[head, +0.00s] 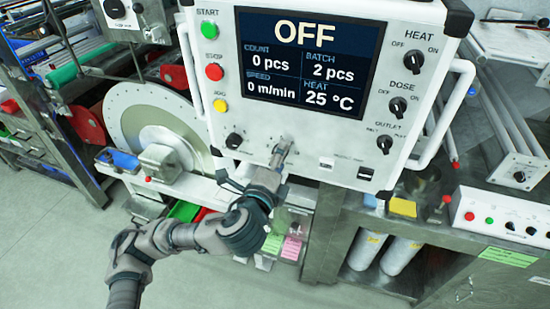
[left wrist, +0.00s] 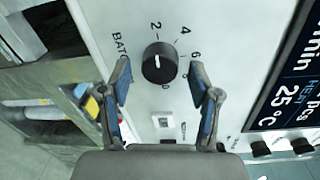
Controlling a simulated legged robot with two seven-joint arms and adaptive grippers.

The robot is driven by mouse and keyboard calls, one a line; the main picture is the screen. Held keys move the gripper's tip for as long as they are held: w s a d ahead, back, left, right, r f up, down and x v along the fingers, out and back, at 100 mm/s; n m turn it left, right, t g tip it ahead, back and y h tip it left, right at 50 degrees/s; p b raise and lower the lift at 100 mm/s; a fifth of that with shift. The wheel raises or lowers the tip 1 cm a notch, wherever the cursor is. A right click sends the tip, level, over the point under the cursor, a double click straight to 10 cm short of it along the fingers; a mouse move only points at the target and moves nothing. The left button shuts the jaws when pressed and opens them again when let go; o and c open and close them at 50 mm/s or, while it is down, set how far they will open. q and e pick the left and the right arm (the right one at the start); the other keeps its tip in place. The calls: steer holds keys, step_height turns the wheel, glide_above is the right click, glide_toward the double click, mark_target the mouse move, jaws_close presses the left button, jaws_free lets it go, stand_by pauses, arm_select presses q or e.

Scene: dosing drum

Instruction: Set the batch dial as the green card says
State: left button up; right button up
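The batch dial (left wrist: 159,62) is a black round knob with a white mark, on the white panel, with numbers around it including 2, 4 and 6. Its mark appears to point toward 2. My left gripper (left wrist: 162,68) is open, its blue-padded fingertips either side of the dial, apparently not touching it. In the head view the left gripper (head: 283,150) covers the dial. The screen (head: 308,60) reads OFF, batch 2 pcs. A green card (head: 272,243) hangs below the panel beside a pink card (head: 291,248); its writing is too small to read. My right gripper is not in view.
Another black knob (head: 234,140) sits left of the gripper. The heat (head: 414,58), dose (head: 397,105) and outlet (head: 384,143) knobs are on the right. A yellow card (head: 403,207) and a green label (head: 507,257) are at lower right. White handles flank the panel.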

arm_select(q)
steer(key=d+v, duration=0.1)
steer(key=v, duration=0.5)
steer(key=shift+s, duration=0.55)
steer(key=shift+a, duration=0.2)
